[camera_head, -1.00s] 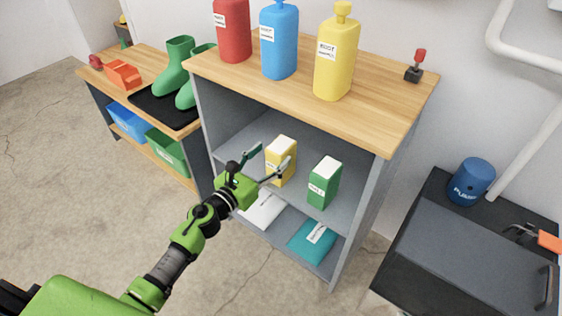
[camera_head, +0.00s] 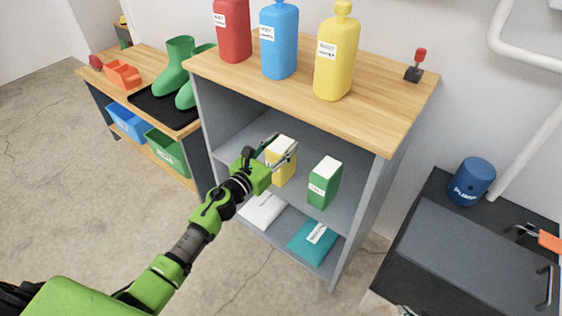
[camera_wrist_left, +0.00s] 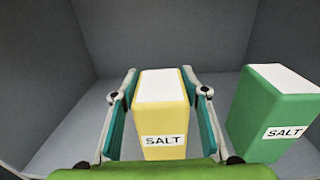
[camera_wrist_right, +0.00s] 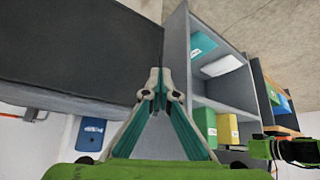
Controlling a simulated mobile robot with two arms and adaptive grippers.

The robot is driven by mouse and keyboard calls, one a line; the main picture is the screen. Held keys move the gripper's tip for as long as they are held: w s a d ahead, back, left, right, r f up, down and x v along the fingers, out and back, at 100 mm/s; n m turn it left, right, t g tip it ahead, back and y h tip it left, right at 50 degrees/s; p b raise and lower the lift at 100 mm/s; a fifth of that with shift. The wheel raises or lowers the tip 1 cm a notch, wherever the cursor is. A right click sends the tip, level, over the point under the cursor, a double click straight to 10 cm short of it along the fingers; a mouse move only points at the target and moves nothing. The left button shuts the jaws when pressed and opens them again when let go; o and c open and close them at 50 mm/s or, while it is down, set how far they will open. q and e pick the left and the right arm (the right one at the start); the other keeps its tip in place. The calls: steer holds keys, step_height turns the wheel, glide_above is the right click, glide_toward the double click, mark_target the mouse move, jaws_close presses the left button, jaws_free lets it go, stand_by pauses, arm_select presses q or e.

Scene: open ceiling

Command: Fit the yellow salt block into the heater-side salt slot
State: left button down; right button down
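The yellow salt block (camera_head: 281,160), white-topped with a SALT label, stands upright on the middle shelf of the grey cabinet. My left gripper (camera_head: 278,151) reaches into the shelf from the front. In the left wrist view its open fingers (camera_wrist_left: 161,95) lie on both sides of the yellow block (camera_wrist_left: 163,118), with narrow gaps. The green salt block (camera_head: 324,183) stands just right of it, also in the left wrist view (camera_wrist_left: 272,113). My right gripper (camera_wrist_right: 160,90) has its fingertips together and empty. I cannot identify the heater-side salt slot.
The grey cabinet (camera_head: 345,226) has a wooden top with red (camera_head: 232,32), blue (camera_head: 279,42) and yellow (camera_head: 336,60) bottles. White (camera_head: 262,210) and teal (camera_head: 312,242) packets lie on the lower shelf. A dark unit (camera_head: 470,262) with a blue pump (camera_head: 472,182) stands at right.

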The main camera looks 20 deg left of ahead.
arm_select(q)
steer(key=shift+r, duration=0.3)
steer(key=shift+w, duration=0.1)
